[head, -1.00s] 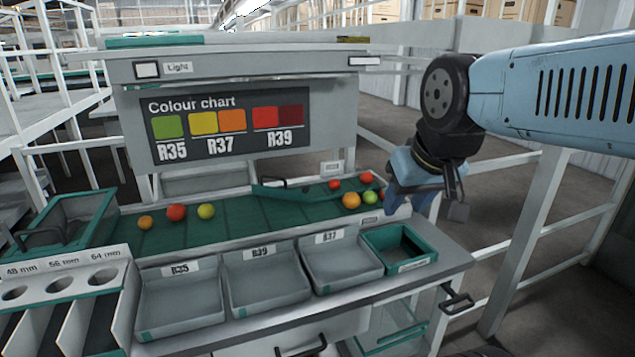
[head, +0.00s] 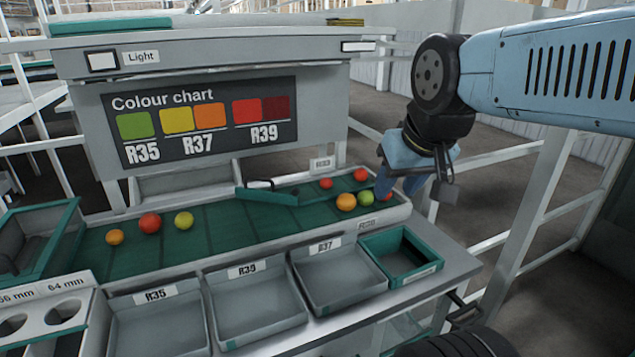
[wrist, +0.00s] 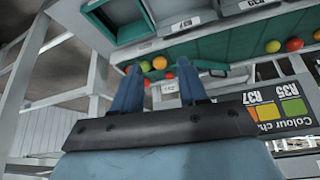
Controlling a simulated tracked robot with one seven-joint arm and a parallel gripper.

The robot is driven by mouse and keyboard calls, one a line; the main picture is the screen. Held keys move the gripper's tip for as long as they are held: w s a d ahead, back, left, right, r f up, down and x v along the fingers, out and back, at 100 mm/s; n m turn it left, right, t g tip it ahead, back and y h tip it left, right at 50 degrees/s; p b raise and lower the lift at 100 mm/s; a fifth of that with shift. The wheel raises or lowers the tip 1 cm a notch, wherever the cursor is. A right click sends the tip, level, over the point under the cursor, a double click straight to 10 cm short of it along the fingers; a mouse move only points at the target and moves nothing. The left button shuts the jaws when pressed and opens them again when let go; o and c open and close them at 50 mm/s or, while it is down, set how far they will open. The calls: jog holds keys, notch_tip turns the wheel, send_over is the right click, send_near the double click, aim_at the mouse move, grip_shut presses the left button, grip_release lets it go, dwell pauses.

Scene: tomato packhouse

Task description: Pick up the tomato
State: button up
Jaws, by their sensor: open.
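Several tomatoes lie on the green sorting belt (head: 237,222). At its right end are an orange tomato (head: 346,202), a green one (head: 366,198) and red ones (head: 326,183) (head: 361,174). On the left lie an orange (head: 115,237), a red (head: 149,223) and a yellow-green tomato (head: 184,220). My gripper (head: 401,190) is open and empty near the belt's right end, partly hiding another red tomato there. In the wrist view, the right-end cluster, including the orange tomato (wrist: 160,62), appears between and beyond the fingers (wrist: 159,78), apart from them. Which tomato is meant cannot be told.
Grey trays labelled R35 (head: 158,325), R39 (head: 258,303) and R37 (head: 338,280) line the front, with an empty green crate (head: 400,262) at right. The colour chart panel (head: 200,120) stands behind. White rails run at right.

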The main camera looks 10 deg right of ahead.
jog(key=shift+o, duration=1.6)
jog(key=shift+w+r, duration=0.1)
jog(key=shift+w, duration=0.15)
jog(key=shift+o, duration=1.4)
jog(key=w+n+h, duration=0.2)
jog(key=w+n, duration=0.5)
jog(key=w, duration=0.1)
jog(key=shift+w+d+r+g, duration=0.15)
jog(key=shift+w+g, duration=0.05)
jog(key=shift+g, duration=0.2)
jog(key=n, duration=2.5)
send_near(326, 180)
jog(key=shift+n+g+y, duration=0.3)
jog(key=shift+y, duration=0.1)
jog(key=x, duration=0.4)
jog(key=shift+d+f, duration=0.3)
jog(key=shift+f, duration=0.1)
jog(key=shift+w+x, duration=0.15)
jog(key=shift+x, duration=1.2)
jog(key=shift+w+x, duration=0.2)
jog(key=shift+x, duration=1.15)
